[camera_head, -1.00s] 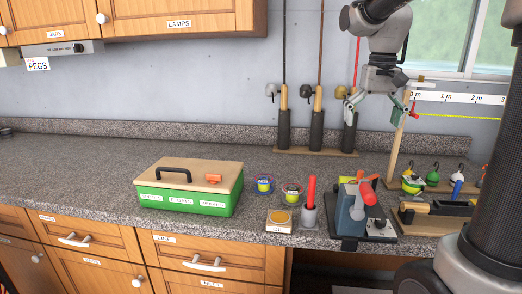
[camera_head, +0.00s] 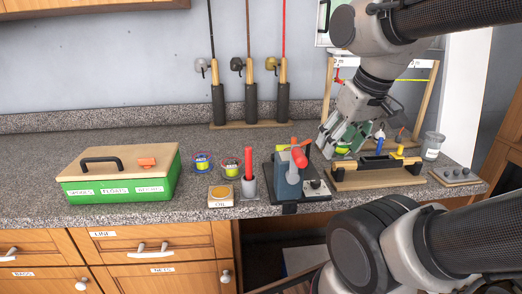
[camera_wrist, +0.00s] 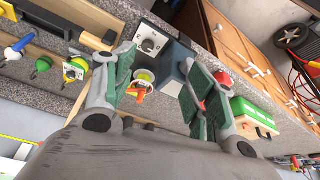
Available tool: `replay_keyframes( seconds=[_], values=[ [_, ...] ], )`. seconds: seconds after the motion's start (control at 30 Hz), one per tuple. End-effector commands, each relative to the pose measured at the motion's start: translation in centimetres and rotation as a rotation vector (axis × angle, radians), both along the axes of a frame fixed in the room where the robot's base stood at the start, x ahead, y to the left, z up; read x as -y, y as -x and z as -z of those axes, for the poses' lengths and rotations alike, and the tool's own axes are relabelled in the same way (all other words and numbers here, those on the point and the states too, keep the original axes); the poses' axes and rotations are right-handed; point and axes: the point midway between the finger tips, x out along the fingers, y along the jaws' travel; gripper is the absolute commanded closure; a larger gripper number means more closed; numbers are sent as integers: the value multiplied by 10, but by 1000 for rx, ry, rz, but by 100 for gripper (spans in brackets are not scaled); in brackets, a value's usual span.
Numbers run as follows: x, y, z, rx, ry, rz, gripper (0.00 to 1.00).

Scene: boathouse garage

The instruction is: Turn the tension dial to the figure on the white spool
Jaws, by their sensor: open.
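My gripper (camera_head: 341,144) is open and empty, low over the counter behind and right of the winder (camera_head: 287,182). The winder has a blue-grey body, a red-knobbed crank and a dark base. The tension dial (camera_head: 314,184) is a small knob on that base's front right; in the wrist view the dial (camera_wrist: 149,45) shows on a pale plate beyond the fingertips (camera_wrist: 162,58). A spool with a pale rim and yellow-green label (camera_wrist: 144,77) shows between the fingers, beside the winder body. Its figure and the dial's marks are too small to read.
A green box (camera_head: 120,186) stands further left. A wooden tray (camera_head: 375,177) and a jar (camera_head: 433,146) are right.

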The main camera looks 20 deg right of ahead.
Motion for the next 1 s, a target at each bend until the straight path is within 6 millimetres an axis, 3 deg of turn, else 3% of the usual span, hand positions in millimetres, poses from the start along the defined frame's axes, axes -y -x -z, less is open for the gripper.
replay_keyframes(
  seconds=[0.23, 0.47, 0.7, 0.8, 0.87, 1.0],
  values=[
    [19, -9, 25, -142, -9, 95, 53],
    [48, -49, 60, -387, -125, 323, 53],
    [68, -92, 99, -602, -297, 673, 53],
    [68, -111, 104, -659, -358, 816, 53],
    [63, -120, 94, -662, -390, 897, 53],
    [56, -116, 92, -695, -410, 996, 53]
  ],
)
